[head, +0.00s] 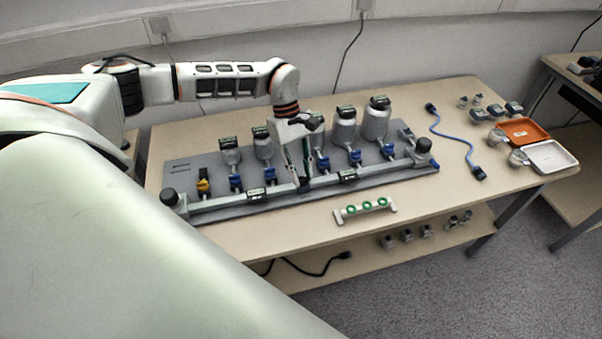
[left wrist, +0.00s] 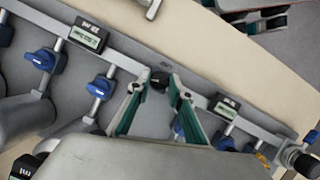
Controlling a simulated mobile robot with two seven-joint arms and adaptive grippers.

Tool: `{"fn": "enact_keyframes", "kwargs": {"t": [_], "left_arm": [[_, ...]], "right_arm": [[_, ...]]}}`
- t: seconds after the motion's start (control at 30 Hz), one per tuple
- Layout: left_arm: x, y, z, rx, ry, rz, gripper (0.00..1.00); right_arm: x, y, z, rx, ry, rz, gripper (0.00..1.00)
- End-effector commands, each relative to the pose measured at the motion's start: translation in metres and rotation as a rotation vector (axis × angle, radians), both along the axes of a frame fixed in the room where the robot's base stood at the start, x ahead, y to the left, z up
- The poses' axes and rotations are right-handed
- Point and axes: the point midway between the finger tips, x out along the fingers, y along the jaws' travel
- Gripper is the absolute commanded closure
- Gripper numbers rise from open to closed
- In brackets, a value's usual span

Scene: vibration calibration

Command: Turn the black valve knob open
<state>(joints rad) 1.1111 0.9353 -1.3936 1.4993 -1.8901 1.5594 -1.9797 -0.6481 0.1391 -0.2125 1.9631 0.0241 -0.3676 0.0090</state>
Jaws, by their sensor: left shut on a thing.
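The black valve knob (left wrist: 160,79) is a small dark knob on the grey front pipe, between two small displays. In the left wrist view it sits between the fingertips of my left gripper (left wrist: 158,88), which is shut on it. In the head view my left gripper (head: 304,178) reaches down to the middle of the pipe (head: 230,198), and its fingers mostly hide the knob. Whether the knob is turned cannot be told. My right gripper is not in view.
Blue valve handles (head: 354,157) and metal canisters (head: 376,120) stand behind the pipe on the grey board. Round black knobs (head: 424,145) cap the pipe ends. A rack with green rings (head: 366,207) lies in front. A blue cable (head: 452,139) and trays (head: 549,156) are at right.

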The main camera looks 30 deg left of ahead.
Motion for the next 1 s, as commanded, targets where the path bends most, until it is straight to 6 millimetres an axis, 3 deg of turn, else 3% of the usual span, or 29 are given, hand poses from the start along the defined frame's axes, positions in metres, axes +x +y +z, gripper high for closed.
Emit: {"fn": "enact_keyframes", "kwargs": {"t": [0.4, 1.0], "left_arm": [[0.0019, -0.0013, 0.0001, 0.000, -0.002, -0.245, 1.00], [0.0013, -0.0017, -0.0003, -0.001, -0.001, -0.304, 1.00]], "right_arm": [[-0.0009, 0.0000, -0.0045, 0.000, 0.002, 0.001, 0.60], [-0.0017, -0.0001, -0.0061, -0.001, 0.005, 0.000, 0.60]]}}
